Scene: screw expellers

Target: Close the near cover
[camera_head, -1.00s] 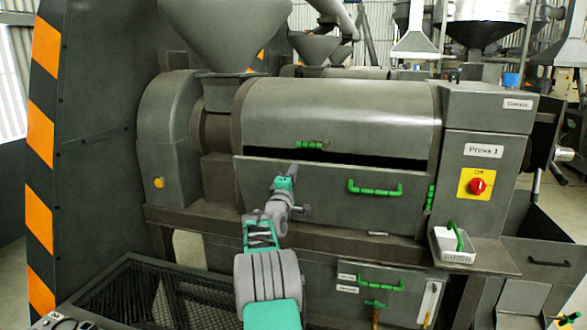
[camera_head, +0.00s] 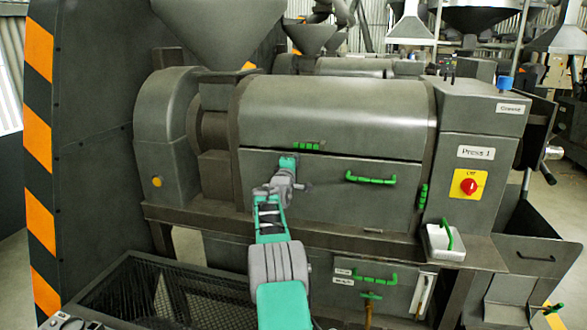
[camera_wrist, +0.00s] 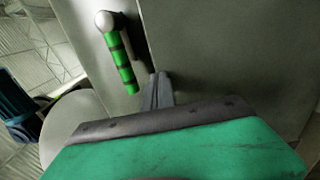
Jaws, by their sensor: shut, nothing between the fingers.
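The near cover (camera_head: 335,195) is the wide grey front panel of the press, with a green bar handle (camera_head: 371,179) right of its middle. Its upper edge lies close against the lower edge of the rounded upper cover (camera_head: 335,108), with only a thin dark line between them. My gripper (camera_head: 305,186) is in front of the panel's left half, fingers shut and empty. In the wrist view my gripper (camera_wrist: 158,90) shows its narrow fingers together near a grey panel seam. I cannot tell whether the fingertips touch the panel.
A green latch handle (camera_head: 423,196) stands at the panel's right end, and a small green handle (camera_head: 307,146) at the seam above. A white box (camera_head: 446,243) sits on the ledge at right. A mesh-topped bin (camera_head: 170,285) is at lower left.

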